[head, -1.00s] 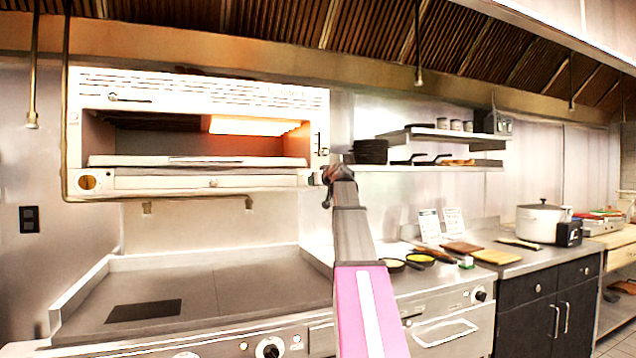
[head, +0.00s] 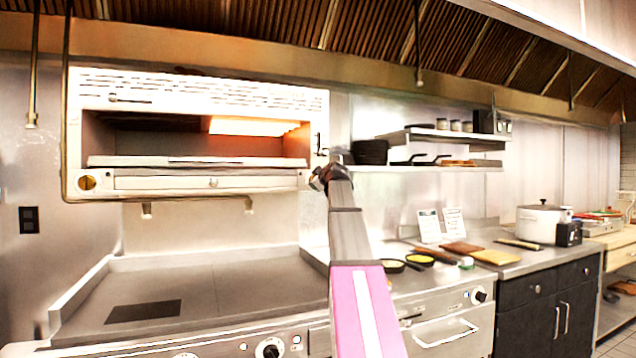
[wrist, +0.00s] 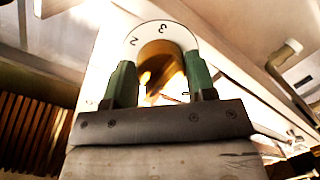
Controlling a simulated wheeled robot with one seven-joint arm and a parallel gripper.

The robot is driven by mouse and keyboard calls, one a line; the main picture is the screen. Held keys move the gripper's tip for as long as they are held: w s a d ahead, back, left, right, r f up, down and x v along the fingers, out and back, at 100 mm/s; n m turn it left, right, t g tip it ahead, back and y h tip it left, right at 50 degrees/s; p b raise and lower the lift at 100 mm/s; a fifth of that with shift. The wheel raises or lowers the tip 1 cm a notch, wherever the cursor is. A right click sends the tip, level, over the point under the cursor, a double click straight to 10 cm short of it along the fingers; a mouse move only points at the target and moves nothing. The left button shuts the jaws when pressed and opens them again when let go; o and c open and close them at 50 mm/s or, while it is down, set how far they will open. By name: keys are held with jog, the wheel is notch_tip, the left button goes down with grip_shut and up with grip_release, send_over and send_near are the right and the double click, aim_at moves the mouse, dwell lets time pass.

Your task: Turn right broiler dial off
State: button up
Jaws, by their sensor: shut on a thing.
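The broiler (head: 215,182) hangs on the wall at the left in the head view. Its right heating element (head: 255,126) glows orange, while the left half inside is dark. The left dial (head: 87,183) is a brass knob at the lower left corner. My gripper (head: 316,179) is at the broiler's lower right corner and hides the right dial there. In the wrist view, the green fingers of my gripper (wrist: 160,80) are shut on the brass right dial (wrist: 160,56), one on each side. A white numbered plate (wrist: 147,33) shows behind it, with 2 and 3 readable.
A flat griddle (head: 225,285) lies below the broiler. A shelf (head: 435,167) with dark bowls and pans is just right of my arm. A counter with boards (head: 497,257) and a white pot (head: 541,224) extends right. Pipes run down the wall.

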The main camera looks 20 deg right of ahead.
dwell(0.4)
jog(key=o, duration=0.9)
jog(key=s, duration=0.3)
jog(key=s+r, duration=0.1)
jog(key=s, duration=0.6)
jog(key=shift+s+r, duration=0.3)
jog(key=shift+s, duration=0.05)
